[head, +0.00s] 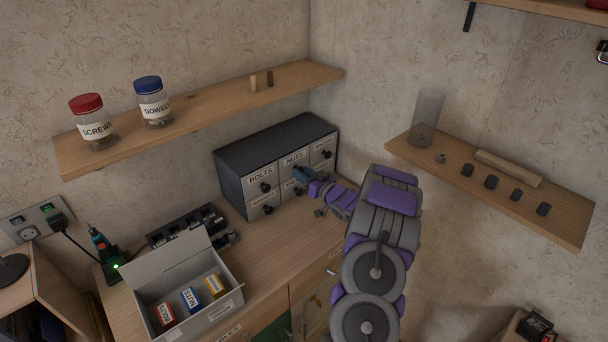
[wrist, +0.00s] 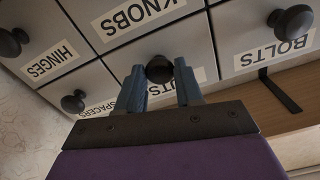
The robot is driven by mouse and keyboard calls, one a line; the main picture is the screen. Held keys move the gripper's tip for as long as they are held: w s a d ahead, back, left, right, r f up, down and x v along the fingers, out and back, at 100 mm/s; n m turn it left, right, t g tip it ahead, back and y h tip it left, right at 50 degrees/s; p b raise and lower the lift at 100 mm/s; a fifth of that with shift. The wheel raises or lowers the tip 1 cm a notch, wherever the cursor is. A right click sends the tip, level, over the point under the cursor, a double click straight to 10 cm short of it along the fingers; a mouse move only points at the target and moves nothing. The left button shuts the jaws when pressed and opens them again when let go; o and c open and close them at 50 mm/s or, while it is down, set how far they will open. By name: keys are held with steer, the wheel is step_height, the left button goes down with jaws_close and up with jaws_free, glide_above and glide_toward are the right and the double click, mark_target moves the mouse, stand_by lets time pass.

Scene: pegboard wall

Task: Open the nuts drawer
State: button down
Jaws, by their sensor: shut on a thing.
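The dark grey drawer cabinet (head: 229,175) stands on the workbench against the wall, with two rows of labelled light grey drawers. The nuts drawer (head: 285,168) is the top middle one and looks flush with the drawers beside it. Its round black knob (wrist: 160,69) sits between the fingertips of my gripper (wrist: 159,76) in the wrist view, which shows the cabinet upside down. My gripper (head: 299,173) is shut on this knob. The fingers hide part of the nuts label (wrist: 190,86). In the head view my gripper hides the knob.
The bolts drawer (head: 261,178) is left of the nuts drawer and the knobs drawer (wrist: 120,40) is below it. An open grey box (head: 203,315) with small cartons stands on the bench at front left. A wooden shelf (head: 210,108) with jars hangs above.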

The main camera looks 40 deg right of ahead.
steer(key=s+p, duration=0.2)
steer(key=s, duration=0.8)
steer(key=shift+p, duration=0.4)
steer(key=shift+d, duration=0.1)
steer(key=c, duration=0.7)
jaws_free()
steer(key=shift+d, duration=0.1)
steer(key=shift+c, duration=0.2)
steer(key=s+p, duration=0.2)
steer(key=s, duration=1.5)
steer(key=shift+s, duration=0.15)
steer(key=shift+f, duration=0.1)
